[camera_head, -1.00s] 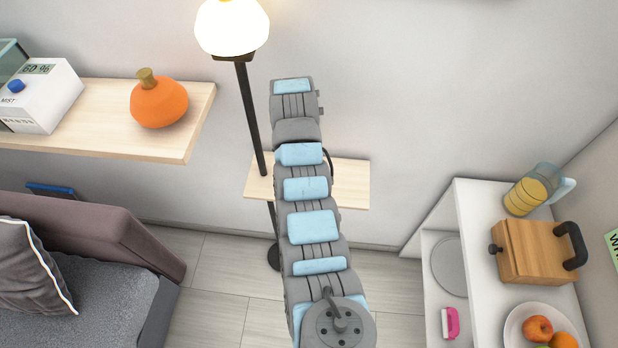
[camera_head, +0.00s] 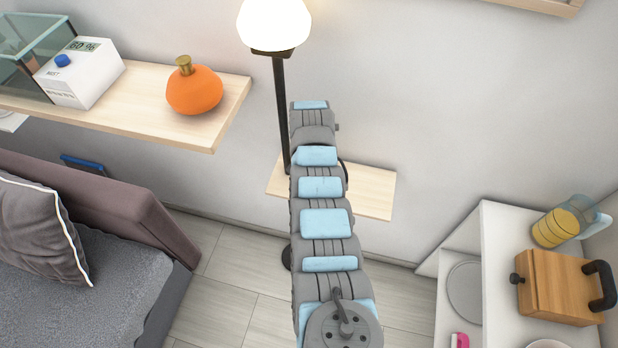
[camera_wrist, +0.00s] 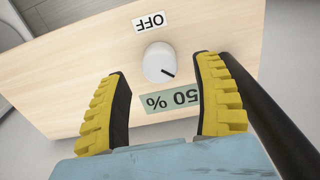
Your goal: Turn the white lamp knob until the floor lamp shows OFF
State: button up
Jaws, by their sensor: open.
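An OFF label (camera_wrist: 149,21) lies on one side of the knob, and a green display reading 50 % (camera_wrist: 171,102) lies on the other. My gripper (camera_wrist: 164,78) is open, its yellow-padded fingers on either side of the knob, with gaps visible. The floor lamp (camera_head: 274,24) is lit in the head view. My arm hides the knob there, and the small shelf (camera_head: 371,190) shows behind it.
The lamp's dark pole (camera_head: 281,115) stands close left of my arm. A wall shelf (camera_head: 130,110) holds an orange vase (camera_head: 194,90) and a white mist device (camera_head: 85,75). A sofa (camera_head: 120,205) is at left. A white cabinet (camera_head: 497,235) with a wooden box (camera_head: 560,287) is at right.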

jog(key=shift+f, duration=1.45)
grip_shut()
